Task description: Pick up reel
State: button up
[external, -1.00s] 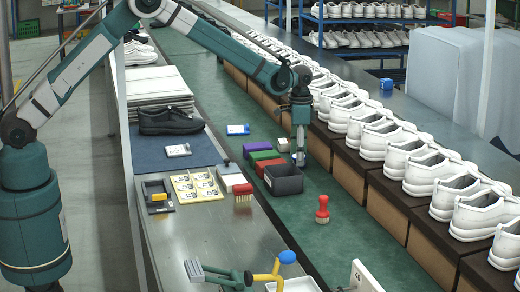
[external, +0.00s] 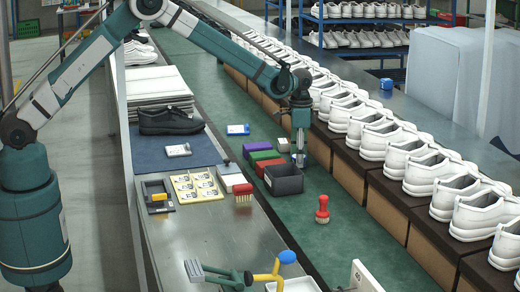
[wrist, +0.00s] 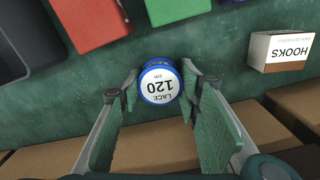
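The reel (wrist: 160,85) is a small round spool with a blue rim and a white top marked "LACE 120 cm". In the wrist view it lies with its label up, between the two fingers of my gripper (wrist: 161,84). The fingers are apart, one on each side of it, with what look like narrow gaps at the rim. In the external view my gripper (external: 299,162) points down at the green belt, just behind the black bin. The reel cannot be made out there.
A black bin (wrist: 32,45), a red box (wrist: 90,18), a green box (wrist: 177,8) and a purple box (external: 256,147) stand in a row beside the gripper. Brown boxes (wrist: 255,125) bearing white shoes line the belt.

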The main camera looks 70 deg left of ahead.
jog(key=shift+r, duration=0.1)
jog(key=shift+r+p, duration=0.95)
jog(key=shift+r, duration=3.95)
